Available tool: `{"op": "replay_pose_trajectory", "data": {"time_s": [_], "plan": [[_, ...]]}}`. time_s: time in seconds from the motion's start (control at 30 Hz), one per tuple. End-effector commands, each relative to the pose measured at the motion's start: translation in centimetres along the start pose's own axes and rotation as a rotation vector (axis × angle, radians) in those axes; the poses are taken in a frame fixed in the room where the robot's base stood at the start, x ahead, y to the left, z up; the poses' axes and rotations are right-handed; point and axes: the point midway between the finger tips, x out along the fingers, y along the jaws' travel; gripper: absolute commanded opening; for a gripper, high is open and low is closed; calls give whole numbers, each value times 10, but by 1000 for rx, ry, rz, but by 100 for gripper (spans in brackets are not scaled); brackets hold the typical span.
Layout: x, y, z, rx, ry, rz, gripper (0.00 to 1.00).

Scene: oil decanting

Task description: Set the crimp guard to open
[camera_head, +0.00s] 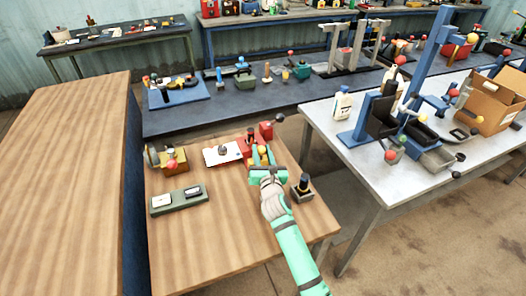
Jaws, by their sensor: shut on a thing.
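A small red fixture (247,144) with yellow and green parts stands near the far right of the wooden table. It may be the crimp tool, but I cannot pick out its guard or tell whether that is open. My gripper (263,166), at the end of the mint-green arm, is right at the near side of this fixture. It is shut on a part there, and the gripper hides most of that part.
A dark post on a block (302,188) stands close right of my gripper. A green two-switch box (179,199), a brass-coloured device (174,160) and a white plate (222,154) are to the left. The table's near part (225,240) is clear.

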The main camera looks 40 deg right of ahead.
Motion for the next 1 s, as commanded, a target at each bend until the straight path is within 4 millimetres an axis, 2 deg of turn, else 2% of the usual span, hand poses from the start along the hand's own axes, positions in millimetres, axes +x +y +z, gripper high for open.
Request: {"op": "replay_pose_trajectory", "data": {"time_s": [0.2,0.23,0.3,0.73,1.0], "plan": [[0,-2,-1,2,2,-6,0],[0,-2,-1,2,2,-6,32],[0,-2,-1,2,2,-5,47],[-4,0,-1,2,1,-2,47],[-30,-4,0,4,0,-8,47]]}}
